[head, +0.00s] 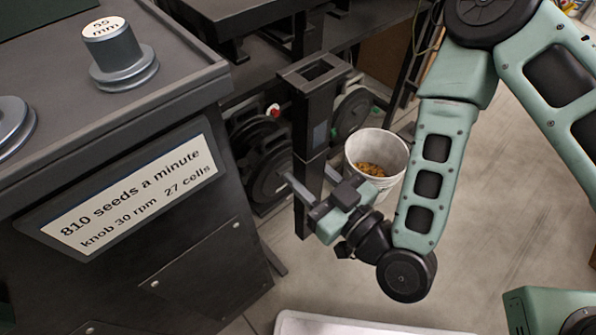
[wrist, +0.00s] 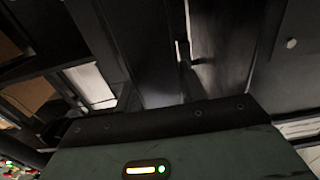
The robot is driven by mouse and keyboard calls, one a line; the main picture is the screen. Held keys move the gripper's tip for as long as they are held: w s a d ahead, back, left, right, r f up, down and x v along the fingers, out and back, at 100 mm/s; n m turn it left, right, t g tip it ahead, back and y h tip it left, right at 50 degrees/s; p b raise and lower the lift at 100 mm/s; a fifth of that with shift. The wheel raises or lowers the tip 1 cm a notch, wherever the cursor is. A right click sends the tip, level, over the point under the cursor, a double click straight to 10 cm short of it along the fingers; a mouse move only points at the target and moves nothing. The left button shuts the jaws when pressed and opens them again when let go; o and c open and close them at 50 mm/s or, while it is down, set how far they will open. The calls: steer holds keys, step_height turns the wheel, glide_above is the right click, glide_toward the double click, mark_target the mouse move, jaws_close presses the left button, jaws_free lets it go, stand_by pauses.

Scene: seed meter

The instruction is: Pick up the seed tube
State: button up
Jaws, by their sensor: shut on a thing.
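The seed tube (head: 308,168), a dark upright square-sided tube, stands below a dark square-topped post in the head view. My gripper (head: 309,178) reaches it from the lower right, with a grey finger on its left side and the other jaw on its right. The jaws are shut on the tube, which looks upright. Part of the tube is hidden behind my fingers. In the wrist view a dark long face, likely the tube (wrist: 150,50), runs up from my gripper's edge, but it is too dark to be sure.
The dark post (head: 312,85) rises directly above the tube. A white bucket (head: 375,142) with seeds stands close to its right. Black discs (head: 262,165) are close to its left. A dark cabinet with a sign (head: 135,190) fills the left.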

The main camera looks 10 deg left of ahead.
mark_target(315, 181)
steer(key=shift+p+v, duration=0.8)
steer(key=shift+p, duration=0.1)
steer(key=shift+s+d+r+p, duration=0.2)
steer(key=shift+s+d+p, duration=0.05)
steer(key=shift+d+p, duration=0.1)
steer(key=shift+s+d+r+p, duration=0.1)
steer(key=shift+s+d+p, duration=0.25)
steer(key=shift+p, duration=0.3)
steer(key=shift+s+d+p, duration=0.5)
steer(key=shift+d+p, duration=0.05)
steer(key=shift+r+p, duration=0.15)
steer(key=shift+p, duration=0.35)
steer(key=shift+d, duration=0.1)
steer(key=p+v, duration=0.6)
steer(key=v, duration=0.4)
steer(key=shift+s+d, duration=0.25)
steer(key=shift+s, duration=0.05)
